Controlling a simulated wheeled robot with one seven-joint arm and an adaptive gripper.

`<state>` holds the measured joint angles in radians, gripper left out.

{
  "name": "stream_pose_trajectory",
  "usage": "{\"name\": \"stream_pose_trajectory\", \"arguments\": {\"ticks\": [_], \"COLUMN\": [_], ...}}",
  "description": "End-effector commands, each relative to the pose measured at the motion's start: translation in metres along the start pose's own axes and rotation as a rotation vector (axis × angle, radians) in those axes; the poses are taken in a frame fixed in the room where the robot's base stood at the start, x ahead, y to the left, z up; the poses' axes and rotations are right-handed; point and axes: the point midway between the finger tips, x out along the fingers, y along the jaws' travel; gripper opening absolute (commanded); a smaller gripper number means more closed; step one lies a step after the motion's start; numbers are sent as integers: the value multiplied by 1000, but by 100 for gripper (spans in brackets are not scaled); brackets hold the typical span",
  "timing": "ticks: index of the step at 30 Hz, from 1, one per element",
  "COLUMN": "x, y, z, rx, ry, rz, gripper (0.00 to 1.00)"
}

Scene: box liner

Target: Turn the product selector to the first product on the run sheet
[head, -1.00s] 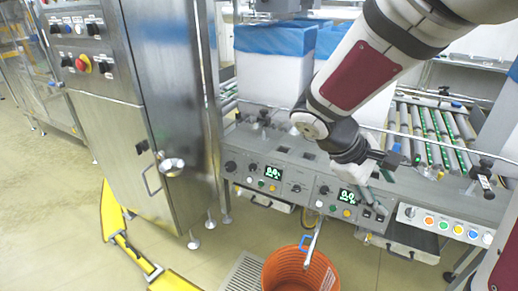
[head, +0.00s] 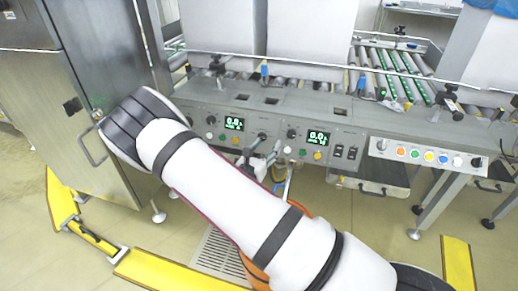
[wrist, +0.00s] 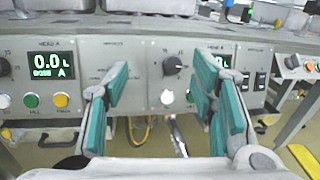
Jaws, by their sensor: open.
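My gripper (wrist: 167,82) is open and empty, its teal finger pads spread in front of a grey control panel (wrist: 148,48). In the head view my gripper (head: 262,154) is at the panel's front, between the two displays. A black knob (wrist: 172,66) with a white pointer shows between the fingers in the wrist view, apart from them. In the head view, one black knob (head: 262,137) is just right of the left display and another black knob (head: 292,133) just left of the right display. Labels are too small to tell which is the product selector. I cannot identify a run sheet.
The left display (wrist: 49,65) reads 0.0; my right finger partly covers the right display (wrist: 212,64). Coloured buttons (wrist: 46,100) sit below the left display. A roller conveyor (head: 395,75) lies behind the panel.

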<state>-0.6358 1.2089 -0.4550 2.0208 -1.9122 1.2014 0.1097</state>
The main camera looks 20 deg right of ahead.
Motion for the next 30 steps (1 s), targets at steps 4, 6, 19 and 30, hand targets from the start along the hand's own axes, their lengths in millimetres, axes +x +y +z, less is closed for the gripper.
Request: {"name": "stream_pose_trajectory", "arguments": {"ticks": [4,6,19,30], "x": [-8,-11,19,87], "y": [32,40,58,77], "z": [-59,-75,-91,-91], "rx": [-140,-179,-217,-217], "ry": [-22,-27,-33,-33], "rz": [162,211,262,262], "gripper": [52,52,52,52]}}
